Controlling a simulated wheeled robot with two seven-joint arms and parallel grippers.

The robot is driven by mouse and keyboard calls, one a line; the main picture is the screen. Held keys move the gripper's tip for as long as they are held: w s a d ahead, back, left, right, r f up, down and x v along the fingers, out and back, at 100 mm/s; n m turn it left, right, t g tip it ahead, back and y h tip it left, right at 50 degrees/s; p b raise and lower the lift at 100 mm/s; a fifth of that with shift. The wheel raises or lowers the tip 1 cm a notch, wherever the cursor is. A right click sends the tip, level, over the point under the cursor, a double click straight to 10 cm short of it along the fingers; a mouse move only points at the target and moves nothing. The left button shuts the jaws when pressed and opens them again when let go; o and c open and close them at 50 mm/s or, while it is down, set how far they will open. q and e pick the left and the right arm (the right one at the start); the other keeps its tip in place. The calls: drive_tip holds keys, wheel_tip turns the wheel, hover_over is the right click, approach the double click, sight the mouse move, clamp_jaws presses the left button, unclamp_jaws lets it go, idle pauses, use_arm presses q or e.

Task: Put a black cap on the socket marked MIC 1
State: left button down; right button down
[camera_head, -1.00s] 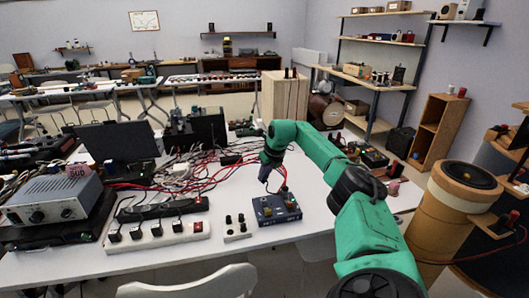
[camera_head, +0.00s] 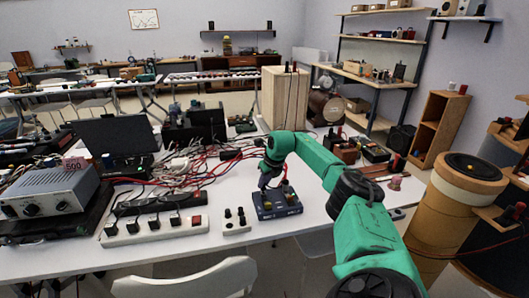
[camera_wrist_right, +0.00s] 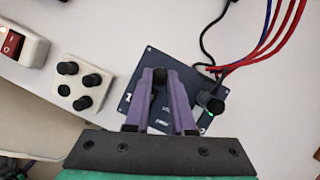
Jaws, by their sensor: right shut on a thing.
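A dark blue box (camera_head: 277,208) stands on the white table; it also fills the middle of the right wrist view (camera_wrist_right: 150,98). Its white lettering is partly hidden and too small to read surely. My right gripper (camera_head: 266,186) is low over the box's left part. In the wrist view its purple fingers (camera_wrist_right: 159,80) are shut on a black cap (camera_wrist_right: 159,75) at their tips. The socket under the cap is hidden, so I cannot tell whether they touch. A white holder (camera_head: 236,229) with several black caps stands left of the box. My left gripper is not in view.
A cabled black plug (camera_wrist_right: 212,103) stands at the box's right side. Red and blue cables (camera_wrist_right: 268,42) run close by. A white power strip (camera_head: 155,229) lies left of the holder, and a grey amplifier (camera_head: 45,187) farther left.

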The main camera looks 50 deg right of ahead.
idle(0.4)
drive_tip(key=shift+p, duration=0.3)
idle(0.3)
drive_tip(key=shift+f, duration=0.1)
drive_tip(key=shift+f+b, duration=0.45)
drive_tip(key=shift+f, duration=0.45)
idle(0.4)
drive_tip(key=c, duration=0.7)
unclamp_jaws()
drive_tip(key=shift+r, duration=0.1)
